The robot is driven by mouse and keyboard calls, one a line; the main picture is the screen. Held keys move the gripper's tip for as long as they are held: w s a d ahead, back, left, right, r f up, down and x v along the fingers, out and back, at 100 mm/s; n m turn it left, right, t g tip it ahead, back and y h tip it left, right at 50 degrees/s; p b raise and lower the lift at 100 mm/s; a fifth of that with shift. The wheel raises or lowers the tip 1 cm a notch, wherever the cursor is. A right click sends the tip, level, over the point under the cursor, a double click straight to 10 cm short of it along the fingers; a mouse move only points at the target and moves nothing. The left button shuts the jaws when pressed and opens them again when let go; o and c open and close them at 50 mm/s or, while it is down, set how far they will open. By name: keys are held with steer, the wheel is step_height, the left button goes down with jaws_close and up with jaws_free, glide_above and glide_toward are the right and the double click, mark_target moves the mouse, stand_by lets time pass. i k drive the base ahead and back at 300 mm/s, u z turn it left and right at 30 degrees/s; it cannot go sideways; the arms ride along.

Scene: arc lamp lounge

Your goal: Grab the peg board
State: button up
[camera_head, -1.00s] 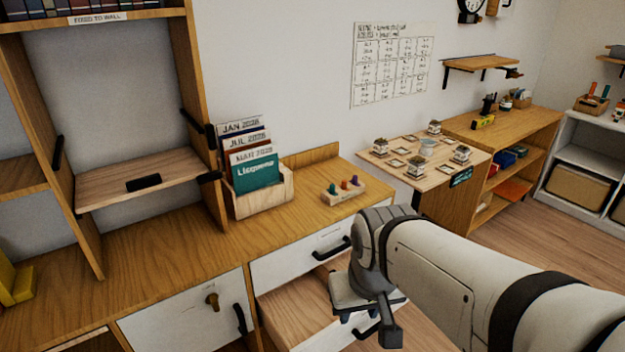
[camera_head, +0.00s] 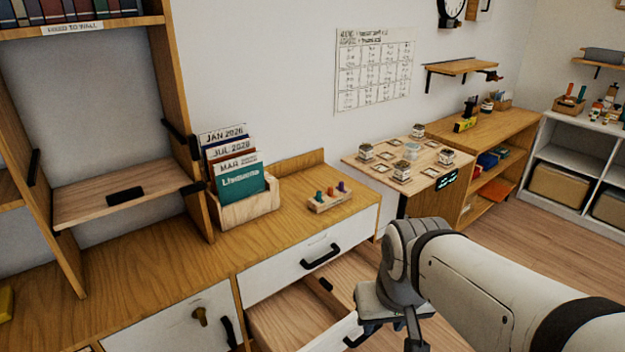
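The peg board (camera_head: 330,201) is a small wooden block with several coloured pegs, green, orange-red and purple. It lies on the wooden cabinet top, right of the magazine holder. My gripper (camera_head: 372,326) is at the lower right, below and to the right of the peg board, in front of the open drawer. It is apart from the board. Its fingers point down and are mostly hidden by its own body, so I cannot see whether they are open.
An open drawer (camera_head: 290,318) juts out below the cabinet top (camera_head: 284,215). A magazine holder (camera_head: 250,207) with folders stands left of the board. The cabinet top around the board is clear.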

mark_target(327, 202)
steer(key=u, duration=0.05)
steer(key=i, duration=0.95)
steer(key=z, duration=0.05)
